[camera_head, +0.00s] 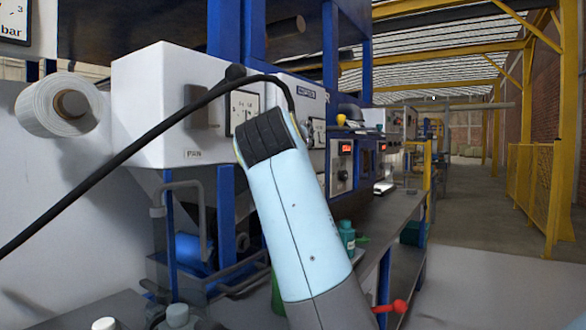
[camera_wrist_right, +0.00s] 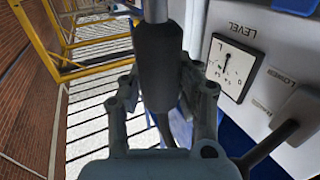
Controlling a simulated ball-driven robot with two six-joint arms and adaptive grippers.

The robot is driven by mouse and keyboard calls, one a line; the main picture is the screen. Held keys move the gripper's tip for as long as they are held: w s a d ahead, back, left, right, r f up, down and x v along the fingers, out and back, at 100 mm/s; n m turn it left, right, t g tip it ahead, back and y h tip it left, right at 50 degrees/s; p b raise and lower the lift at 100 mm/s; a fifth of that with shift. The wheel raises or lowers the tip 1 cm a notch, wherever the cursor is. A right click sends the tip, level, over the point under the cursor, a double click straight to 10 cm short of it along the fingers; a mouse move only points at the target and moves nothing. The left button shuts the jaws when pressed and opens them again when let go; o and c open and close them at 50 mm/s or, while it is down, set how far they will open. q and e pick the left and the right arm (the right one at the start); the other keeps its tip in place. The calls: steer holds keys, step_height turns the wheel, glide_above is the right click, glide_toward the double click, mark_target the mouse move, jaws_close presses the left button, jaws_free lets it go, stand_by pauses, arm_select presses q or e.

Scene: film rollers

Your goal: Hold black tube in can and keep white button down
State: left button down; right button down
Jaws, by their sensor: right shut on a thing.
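My right gripper (camera_wrist_right: 160,95) shows in the right wrist view with its fingers on both sides of a black tube (camera_wrist_right: 158,62). It is shut on this tube, and a thinner grey rod (camera_wrist_right: 155,10) runs out of the tube's far end. In the head view, a light-blue arm link of mine rises in the middle, and its gripper is not clearly visible. A long thin black line, like a cable, crosses from the left edge over that arm. I cannot make out a can around the tube or a white button. My left gripper is not in view.
A white machine box (camera_head: 160,100) with a dial (camera_head: 243,112) stands behind my arm. The dial marked LEVEL (camera_wrist_right: 232,68) is close to the gripper. A white roll (camera_head: 62,104) hangs at left. A teal bottle (camera_head: 347,238) stands on the bench. The aisle at right is clear.

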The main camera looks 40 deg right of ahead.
step_height(320, 180, up, 3)
steer(key=shift+f+p, duration=0.1)
steer(key=shift+p, duration=0.75)
step_height(320, 180, up, 13)
steer(key=p, duration=1)
steer(key=shift+p, duration=0.3)
